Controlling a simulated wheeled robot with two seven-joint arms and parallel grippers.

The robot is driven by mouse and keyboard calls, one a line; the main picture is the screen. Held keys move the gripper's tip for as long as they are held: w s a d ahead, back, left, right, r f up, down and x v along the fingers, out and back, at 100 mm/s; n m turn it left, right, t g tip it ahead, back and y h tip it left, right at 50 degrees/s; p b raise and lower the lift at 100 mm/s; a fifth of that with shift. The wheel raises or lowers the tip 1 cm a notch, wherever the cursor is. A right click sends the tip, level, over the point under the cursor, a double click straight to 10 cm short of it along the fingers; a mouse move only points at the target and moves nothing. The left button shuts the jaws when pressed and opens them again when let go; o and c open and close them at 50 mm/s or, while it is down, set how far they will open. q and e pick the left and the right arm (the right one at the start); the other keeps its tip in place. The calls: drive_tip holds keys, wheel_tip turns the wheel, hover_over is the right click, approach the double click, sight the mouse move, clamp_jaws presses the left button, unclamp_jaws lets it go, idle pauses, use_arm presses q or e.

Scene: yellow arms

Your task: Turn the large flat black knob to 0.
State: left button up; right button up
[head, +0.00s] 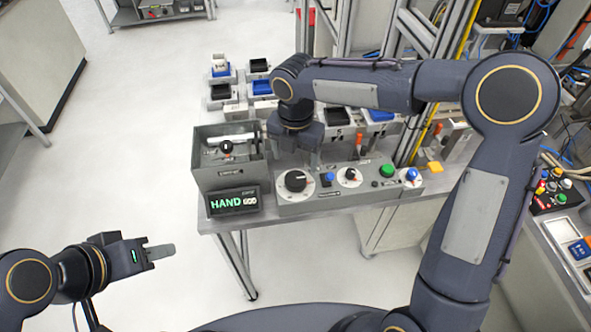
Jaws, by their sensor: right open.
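The large flat black knob (296,181) sits on a round white dial at the left end of the grey control panel (325,198). Its pointer and the dial marks are too small to read. My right gripper (297,150) points down just behind and above this knob, apart from it as far as I can see. It is open, and its fingertips are partly hard to make out against the panel. My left gripper (160,250) is over the floor at the lower left, away from the table. Its finger gap is not clear.
A display reading HAND (232,201) stands left of the panel, with a grey box (225,180) behind it. A smaller black knob (349,175), a blue button (329,177) and a green button (387,170) are to the right. Several bins stand behind.

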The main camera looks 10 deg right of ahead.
sight(296, 178)
wheel_tip(296, 178, down, 8)
drive_tip(key=shift+r+p, duration=0.15)
drive_tip(key=shift+p, duration=0.2)
drive_tip(key=c, duration=1)
